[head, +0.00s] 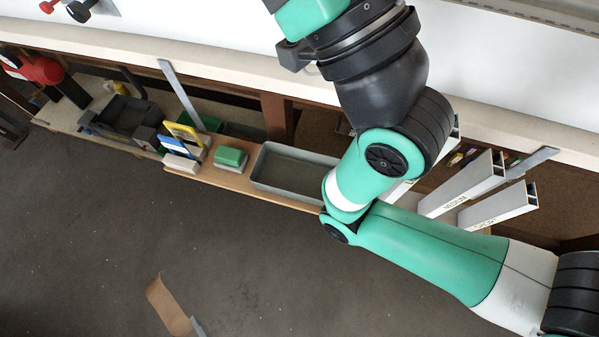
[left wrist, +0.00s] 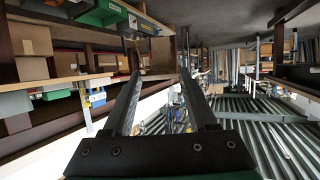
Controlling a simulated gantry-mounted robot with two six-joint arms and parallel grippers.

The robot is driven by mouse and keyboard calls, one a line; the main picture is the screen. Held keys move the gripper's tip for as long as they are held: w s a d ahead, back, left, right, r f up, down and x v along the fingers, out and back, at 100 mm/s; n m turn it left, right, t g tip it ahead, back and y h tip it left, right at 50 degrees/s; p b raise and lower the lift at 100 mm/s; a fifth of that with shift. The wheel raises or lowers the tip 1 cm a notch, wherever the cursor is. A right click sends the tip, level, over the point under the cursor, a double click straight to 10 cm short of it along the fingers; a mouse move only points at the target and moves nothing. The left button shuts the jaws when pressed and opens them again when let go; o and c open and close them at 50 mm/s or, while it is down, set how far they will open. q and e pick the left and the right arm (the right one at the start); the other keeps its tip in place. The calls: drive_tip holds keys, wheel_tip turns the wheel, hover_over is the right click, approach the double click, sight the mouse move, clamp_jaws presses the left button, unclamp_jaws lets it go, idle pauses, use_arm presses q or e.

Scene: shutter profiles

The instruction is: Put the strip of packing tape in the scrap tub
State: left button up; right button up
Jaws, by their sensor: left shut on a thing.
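A brown strip of packing tape (head: 168,304) shows at the bottom of the head view, over the dark floor. The grey fingertip of my left gripper (head: 198,328) is at its lower end, shut on it; the rest of that gripper is out of frame. In the left wrist view a brown piece (left wrist: 161,55) spans between the finger ends of my left gripper (left wrist: 160,62). An open grey tub (head: 262,181), probably the scrap tub, stands empty on the wooden shelf, well above and right of the strip. My right gripper is not in view.
Left of the tub are a green-topped block (head: 230,157), a yellow-framed item (head: 184,133) and a dark tray (head: 125,112). White profiles (head: 465,184), some lettered, jut out at the right. My green arm crosses beside the tub. The floor in front is clear.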

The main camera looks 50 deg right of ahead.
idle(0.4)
use_arm(q)
wheel_tip(320, 180, up, 61)
drive_tip(key=p, duration=6)
drive_tip(key=shift+f+p, duration=0.2)
drive_tip(key=shift+p, duration=0.1)
